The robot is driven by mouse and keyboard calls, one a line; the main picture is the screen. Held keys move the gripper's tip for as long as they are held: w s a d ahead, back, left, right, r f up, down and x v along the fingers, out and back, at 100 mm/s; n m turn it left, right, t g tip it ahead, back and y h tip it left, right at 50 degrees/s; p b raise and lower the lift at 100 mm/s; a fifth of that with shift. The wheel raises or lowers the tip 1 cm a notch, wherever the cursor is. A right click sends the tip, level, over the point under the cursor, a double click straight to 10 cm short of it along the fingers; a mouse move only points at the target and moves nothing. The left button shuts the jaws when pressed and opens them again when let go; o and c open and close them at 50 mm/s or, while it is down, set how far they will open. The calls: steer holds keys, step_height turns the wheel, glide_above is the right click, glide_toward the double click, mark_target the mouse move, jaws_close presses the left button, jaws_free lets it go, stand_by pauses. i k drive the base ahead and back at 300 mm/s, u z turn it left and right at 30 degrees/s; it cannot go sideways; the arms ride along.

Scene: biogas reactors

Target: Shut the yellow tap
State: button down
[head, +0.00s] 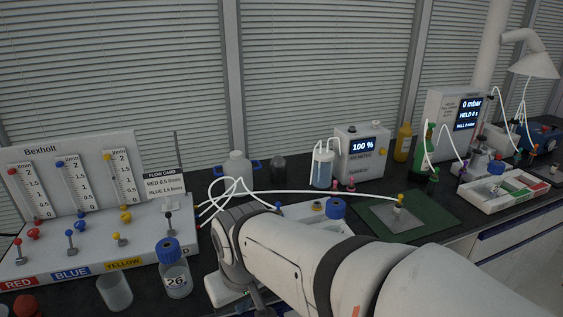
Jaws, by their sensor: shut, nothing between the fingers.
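The yellow tap (120,239) is a small lever on the sloping white front of the Bexholt panel (148,232), just above the YELLOW label (123,262). A yellow knob (126,217) sits just behind it. I cannot tell the lever's exact angle. My gripper's fingers are hidden or out of the picture.
Red (18,243) and blue (70,236) levers stand left of the yellow one; a black lever (168,216) stands right. A blue-capped bottle (176,272) and glass beaker (115,291) stand in front of the panel. White tubes (300,193) run from its right side across the bench.

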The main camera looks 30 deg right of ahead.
mark_target(116, 236)
steer(key=z, duration=2)
steer(key=k, duration=1.3)
steer(key=u, duration=0.5)
steer(key=i, duration=1)
steer(key=u, duration=0.05)
